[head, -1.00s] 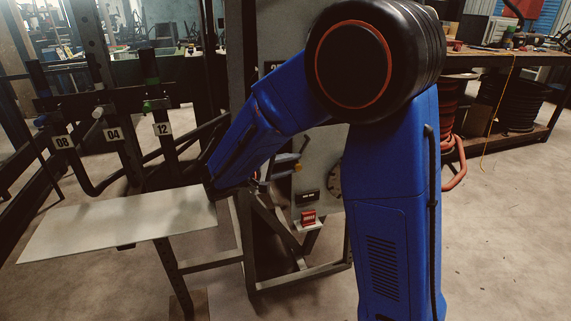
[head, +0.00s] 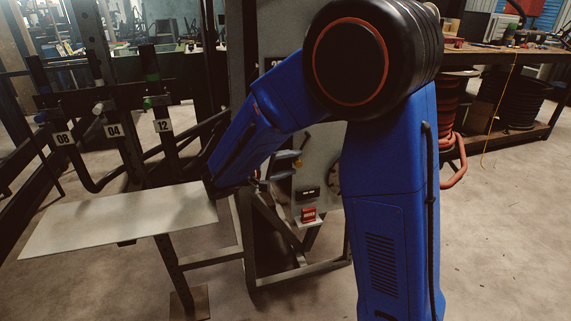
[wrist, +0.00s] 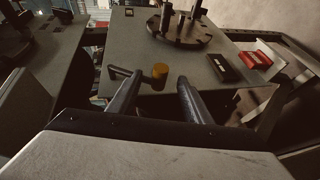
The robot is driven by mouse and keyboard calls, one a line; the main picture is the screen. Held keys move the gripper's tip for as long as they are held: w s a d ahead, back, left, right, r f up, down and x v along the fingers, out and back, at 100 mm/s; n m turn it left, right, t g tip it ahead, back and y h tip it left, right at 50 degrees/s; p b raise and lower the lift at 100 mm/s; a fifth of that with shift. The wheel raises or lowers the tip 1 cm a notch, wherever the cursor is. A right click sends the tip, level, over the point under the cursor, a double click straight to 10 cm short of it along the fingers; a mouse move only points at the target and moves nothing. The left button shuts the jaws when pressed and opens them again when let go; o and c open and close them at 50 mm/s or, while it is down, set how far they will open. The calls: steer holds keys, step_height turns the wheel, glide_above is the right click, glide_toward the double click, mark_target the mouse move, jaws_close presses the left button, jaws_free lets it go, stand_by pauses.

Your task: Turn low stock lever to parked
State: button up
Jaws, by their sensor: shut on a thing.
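A lever with a yellow knob (wrist: 160,72) stands out from a grey machine panel (wrist: 200,65) in the wrist view. My gripper (wrist: 161,84) has one dark finger on each side of the knob and is shut on the lever. The exact contact is hard to make out. In the head view, my gripper (head: 262,182) is small and partly hidden beside the panel (head: 325,160), with yellow showing near it. I cannot read a label for the lever or its parked position.
A round dark plate with pegs (wrist: 182,30) is on the panel. A pale flat table (head: 120,222) stands left of the arm. Hose racks with numbered tags (head: 112,131) stand behind it.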

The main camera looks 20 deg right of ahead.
steer(key=v, duration=0.7)
steer(key=shift+a, duration=0.2)
steer(key=shift+s, duration=0.1)
steer(key=s+d+m+g+y, duration=0.2)
steer(key=s+d+g+y, duration=0.35)
steer(key=s+d, duration=0.9)
steer(key=s+a+f+m+t+y, duration=0.1)
steer(key=s+a+t+y, duration=0.2)
steer(key=s+y, duration=0.5)
steer(key=shift+s+a+m+t, duration=0.25)
steer(key=shift+s+t, duration=0.3)
steer(key=shift+s, duration=3.05)
